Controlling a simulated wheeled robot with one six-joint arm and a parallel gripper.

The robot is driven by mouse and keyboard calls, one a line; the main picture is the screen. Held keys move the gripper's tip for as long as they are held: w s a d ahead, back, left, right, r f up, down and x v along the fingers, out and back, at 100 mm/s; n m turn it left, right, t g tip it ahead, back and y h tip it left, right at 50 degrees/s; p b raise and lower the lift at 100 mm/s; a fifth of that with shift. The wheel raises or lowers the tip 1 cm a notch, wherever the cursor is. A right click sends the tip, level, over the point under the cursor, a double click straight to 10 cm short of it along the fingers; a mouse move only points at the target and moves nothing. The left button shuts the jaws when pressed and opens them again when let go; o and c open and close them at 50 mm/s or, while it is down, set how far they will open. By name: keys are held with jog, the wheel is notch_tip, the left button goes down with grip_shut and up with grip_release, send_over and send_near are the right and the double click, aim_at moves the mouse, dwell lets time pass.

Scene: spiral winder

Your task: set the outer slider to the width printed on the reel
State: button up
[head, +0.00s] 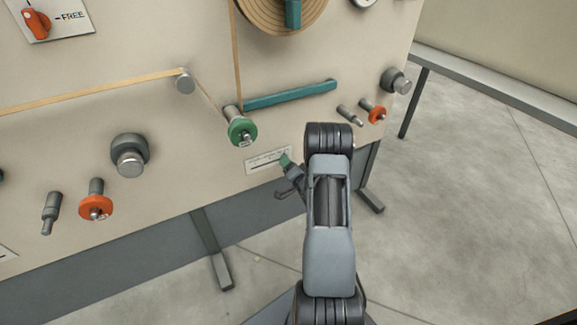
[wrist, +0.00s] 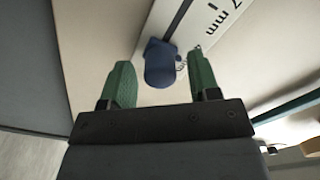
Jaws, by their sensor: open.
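A white scale plate (head: 262,161) with a dark slot sits low on the beige panel, and part of it shows in the wrist view (wrist: 213,22) with "7 mm" print. A dark blue slider knob (wrist: 160,66) stands on its slot in the wrist view; in the head view I cannot make it out. My gripper (head: 287,168) is at the right end of the plate. In the wrist view its green fingers (wrist: 161,60) are open, one on each side of the knob, with gaps visible. The wound reel (head: 262,14) is cut off at the top; no printed width is readable.
A green-capped spindle (head: 241,129) and a teal bar (head: 290,95) project above the plate. An orange-capped post (head: 373,111) and a grey knob (head: 395,81) are to the right. Another grey knob (head: 129,155) and orange cap (head: 95,207) are left. Open floor (head: 480,190) lies right.

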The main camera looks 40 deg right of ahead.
jog(key=shift+w, duration=0.3)
grip_shut()
dwell(0.5)
